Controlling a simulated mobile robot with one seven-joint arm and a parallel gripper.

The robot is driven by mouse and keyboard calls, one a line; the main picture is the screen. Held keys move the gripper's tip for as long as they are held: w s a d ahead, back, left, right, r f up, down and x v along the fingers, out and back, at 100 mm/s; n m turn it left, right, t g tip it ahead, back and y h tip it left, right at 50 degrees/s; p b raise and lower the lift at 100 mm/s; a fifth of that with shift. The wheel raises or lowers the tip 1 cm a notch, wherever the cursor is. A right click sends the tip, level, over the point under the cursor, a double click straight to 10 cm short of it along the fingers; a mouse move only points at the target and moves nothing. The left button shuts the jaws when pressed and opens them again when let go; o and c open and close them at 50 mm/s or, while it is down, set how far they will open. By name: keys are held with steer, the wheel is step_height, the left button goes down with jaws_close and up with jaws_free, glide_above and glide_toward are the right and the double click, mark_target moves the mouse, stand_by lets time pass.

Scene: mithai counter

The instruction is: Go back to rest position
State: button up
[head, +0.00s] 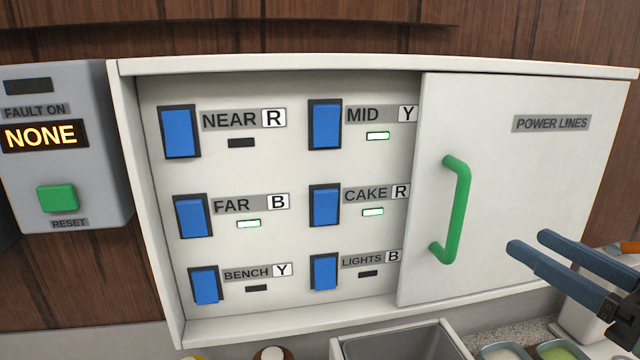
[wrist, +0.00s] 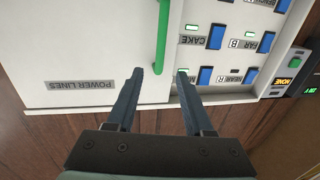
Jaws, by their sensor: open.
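My gripper (head: 526,242) is open and empty at the lower right of the head view, in front of the white sliding door and right of its green handle (head: 460,210). In the wrist view, my gripper (wrist: 160,72) points at the panel, which appears upside down. The green handle (wrist: 162,35) shows there beyond the gap between the fingertips; the head view shows it apart from them. The door (head: 540,190), labelled POWER LINES, covers the right part of the white cabinet.
Six blue switches fill the cabinet's open part. Lamps by MID (head: 378,136), FAR (head: 248,223) and CAKE (head: 373,212) are lit; NEAR, BENCH and LIGHTS are dark. A grey fault box (head: 65,150) reads NONE above a green RESET button (head: 57,197). Containers stand below.

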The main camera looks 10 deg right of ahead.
mark_target(457, 197)
steer(key=w+a+r+m+t+h, duration=0.1)
steer(key=w+a+r, duration=0.25)
steer(key=a, duration=0.25)
steer(key=w+a+r+t+h, duration=0.2)
steer(key=a+r, duration=0.2)
steer(key=a, duration=0.1)
steer(key=w+a+r+m+t+h, duration=0.1)
steer(key=w+a+r, duration=0.15)
steer(key=a, duration=0.35)
steer(key=s+a+r+t, duration=0.5)
steer(key=s+a+r, duration=0.5)
steer(key=a, duration=0.3)
steer(key=shift+r+t+y, duration=0.3)
steer(key=shift+r+t, duration=0.1)
steer(key=shift+r, duration=0.15)
